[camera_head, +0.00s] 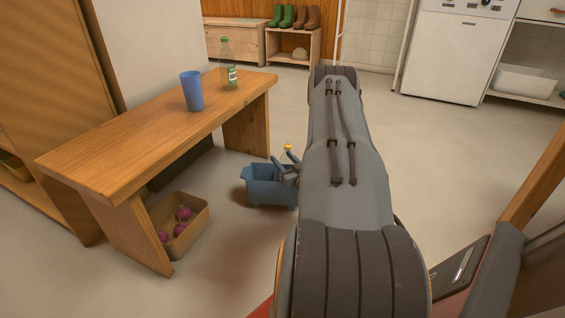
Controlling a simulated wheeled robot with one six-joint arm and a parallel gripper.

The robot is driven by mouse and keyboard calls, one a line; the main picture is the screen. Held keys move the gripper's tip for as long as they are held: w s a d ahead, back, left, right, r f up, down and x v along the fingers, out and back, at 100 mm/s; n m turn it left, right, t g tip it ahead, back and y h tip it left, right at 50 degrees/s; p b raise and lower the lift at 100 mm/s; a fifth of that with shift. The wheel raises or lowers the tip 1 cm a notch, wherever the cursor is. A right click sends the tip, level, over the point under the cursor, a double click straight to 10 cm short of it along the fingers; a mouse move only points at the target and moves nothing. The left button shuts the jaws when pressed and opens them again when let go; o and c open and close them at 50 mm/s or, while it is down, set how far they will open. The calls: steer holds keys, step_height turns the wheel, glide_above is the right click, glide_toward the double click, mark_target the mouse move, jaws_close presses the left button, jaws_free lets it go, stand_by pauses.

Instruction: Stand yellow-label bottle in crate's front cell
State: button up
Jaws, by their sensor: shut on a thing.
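A blue crate (260,188) stands on the floor just right of the wooden bench. A pale bottle with an orange-yellow cap (288,150) stands roughly upright at the crate's right part. My gripper (282,166) is shut on this bottle at the crate's rim. The gripper and my arm hide the bottle's lower part, its label and the crate's right side. I cannot tell which cell the bottle is over, or whether its base touches the crate floor.
The bench (150,135) carries a blue cup (192,92) and a clear bottle with a green label (228,72). A basket (197,222) of red onions sits under it. Boots (288,17) stand on a low shelf at the back.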

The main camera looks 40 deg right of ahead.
steer(key=shift+r, duration=0.15)
steer(key=shift+f, duration=0.35)
steer(key=shift+f, duration=0.25)
steer(key=o, duration=1.3)
steer(key=p, duration=0.5)
glide_toward(291, 167)
steer(key=x, duration=0.6)
steer(key=shift+d, duration=0.1)
steer(key=shift+v, duration=0.75)
